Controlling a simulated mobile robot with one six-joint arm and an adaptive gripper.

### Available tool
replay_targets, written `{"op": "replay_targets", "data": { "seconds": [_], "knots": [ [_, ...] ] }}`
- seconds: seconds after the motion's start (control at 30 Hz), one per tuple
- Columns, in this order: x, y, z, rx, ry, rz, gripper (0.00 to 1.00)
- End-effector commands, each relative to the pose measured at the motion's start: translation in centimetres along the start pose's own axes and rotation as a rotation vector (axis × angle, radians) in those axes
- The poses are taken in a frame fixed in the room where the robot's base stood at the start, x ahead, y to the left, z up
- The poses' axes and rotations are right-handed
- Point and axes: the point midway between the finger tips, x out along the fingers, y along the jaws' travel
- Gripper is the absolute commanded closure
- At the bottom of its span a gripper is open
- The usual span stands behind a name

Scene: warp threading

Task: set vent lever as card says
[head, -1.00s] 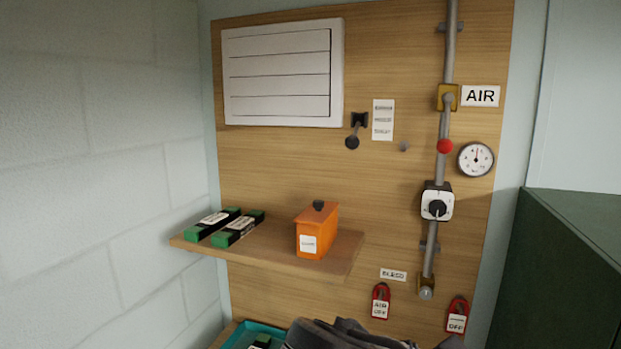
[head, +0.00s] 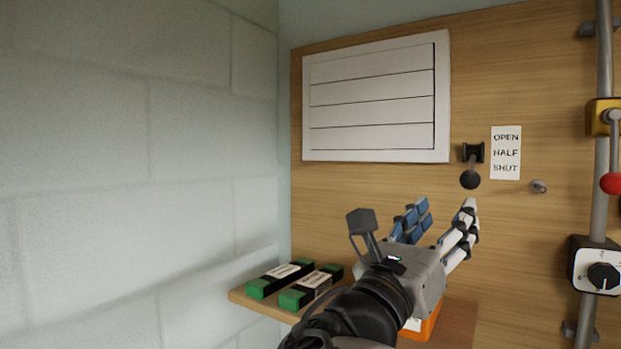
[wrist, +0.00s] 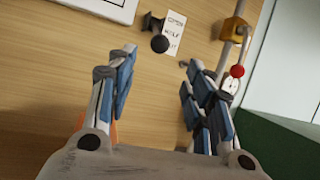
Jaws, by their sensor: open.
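The vent (head: 375,100) is a white louvred panel on the wooden board, its slats lying flat. Right of it is the vent lever (head: 470,180), a black bracket with a dark ball knob at its lower end, pointing down. It also shows in the wrist view (wrist: 160,43). Beside it a white card (head: 506,153) reads OPEN, HALF, SHUT from top to bottom, with no mark that I can make out. My gripper (head: 446,208) is open and empty, its fingers pointing up, just below the knob and apart from it. In the wrist view the knob lies beyond the fingertips.
A small grey peg (head: 539,186) sticks out right of the lever. Farther right is a pipe (head: 602,150) with a red-knobbed lever (head: 611,184) and a black dial (head: 603,276). A shelf below holds green-black boxes (head: 300,285) and an orange box (head: 428,325), partly hidden by my gripper.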

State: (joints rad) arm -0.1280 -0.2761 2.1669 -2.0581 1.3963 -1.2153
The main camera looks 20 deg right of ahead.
Motion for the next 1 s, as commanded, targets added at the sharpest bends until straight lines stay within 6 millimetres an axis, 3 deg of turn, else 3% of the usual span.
{"op": "replay_targets", "data": {
  "seconds": [0.3,0.5,0.7,1.0],
  "knots": [
    [7.3,-0.2,0.1,-0.004,0.001,-0.006,0.53],
    [10.7,-0.1,0.0,-0.002,0.002,-0.003,0.53],
    [12.3,-0.1,-0.1,-0.001,0.001,0.000,0.53],
    [12.5,-0.1,-0.1,0.001,0.001,0.000,0.53]
  ]
}}
